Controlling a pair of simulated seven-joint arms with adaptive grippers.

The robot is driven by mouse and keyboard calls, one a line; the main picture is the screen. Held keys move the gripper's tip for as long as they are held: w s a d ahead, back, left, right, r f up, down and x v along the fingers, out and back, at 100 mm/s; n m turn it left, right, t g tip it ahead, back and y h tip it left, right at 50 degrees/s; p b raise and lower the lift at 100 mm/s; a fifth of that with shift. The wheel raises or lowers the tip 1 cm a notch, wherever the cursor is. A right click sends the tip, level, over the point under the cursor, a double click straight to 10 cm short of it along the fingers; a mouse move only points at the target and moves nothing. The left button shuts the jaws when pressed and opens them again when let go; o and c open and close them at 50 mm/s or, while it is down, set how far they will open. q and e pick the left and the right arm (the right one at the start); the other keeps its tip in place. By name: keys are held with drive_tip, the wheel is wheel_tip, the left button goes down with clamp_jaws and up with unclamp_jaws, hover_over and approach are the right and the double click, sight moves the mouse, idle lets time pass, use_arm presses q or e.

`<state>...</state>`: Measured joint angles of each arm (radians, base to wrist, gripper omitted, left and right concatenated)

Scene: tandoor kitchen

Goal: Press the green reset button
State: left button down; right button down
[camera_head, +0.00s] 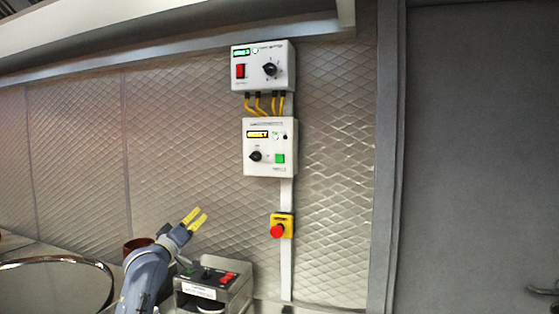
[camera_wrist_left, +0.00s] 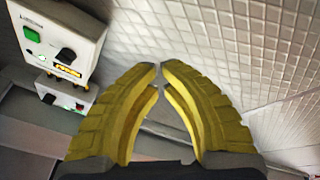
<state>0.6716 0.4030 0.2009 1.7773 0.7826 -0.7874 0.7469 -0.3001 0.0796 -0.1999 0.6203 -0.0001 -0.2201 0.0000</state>
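The green button (camera_head: 280,158) is a square at the lower right of the lower white control box (camera_head: 270,170), mounted on the wall. It also shows in the left wrist view (camera_wrist_left: 32,34), at upper left, where the box appears upside down. My left gripper (camera_head: 201,214) has yellow fingers and is below and left of that box, apart from the button. In the left wrist view its fingertips (camera_wrist_left: 160,66) nearly meet, with nothing between them. My right gripper is in neither view.
An upper white box (camera_head: 263,83) with a red switch and black knob hangs above, joined by yellow cables. A red emergency button (camera_head: 277,231) sits on a yellow box below. A metal box with buttons (camera_head: 236,287) stands below my gripper. The quilted wall left is clear.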

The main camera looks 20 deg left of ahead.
use_arm(q)
drive_tip(key=s+d+r+m+t+h, duration=0.2)
drive_tip(key=d+r+m+h, duration=0.5)
drive_tip(key=d+r, duration=1.2)
drive_tip(key=d, duration=0.4)
drive_tip(key=shift+d+r+t, duration=0.3)
drive_tip(key=shift+d+r, duration=0.05)
approach(284, 147)
drive_tip(key=shift+s+r+x, duration=0.1)
drive_tip(key=shift+r+x, duration=0.05)
drive_tip(key=shift+x, duration=0.7)
drive_tip(key=shift+s+r+x, duration=0.1)
drive_tip(key=shift+r+x, duration=0.05)
drive_tip(key=shift+x, duration=0.65)
drive_tip(key=shift+s+r+x, duration=0.1)
drive_tip(key=shift+r+x, duration=0.05)
drive_tip(key=shift+x, duration=0.7)
drive_tip(key=shift+w, duration=0.85)
drive_tip(key=shift+s+f, duration=0.1)
drive_tip(key=shift+s, duration=0.8)
drive_tip(key=shift+s, duration=0.1)
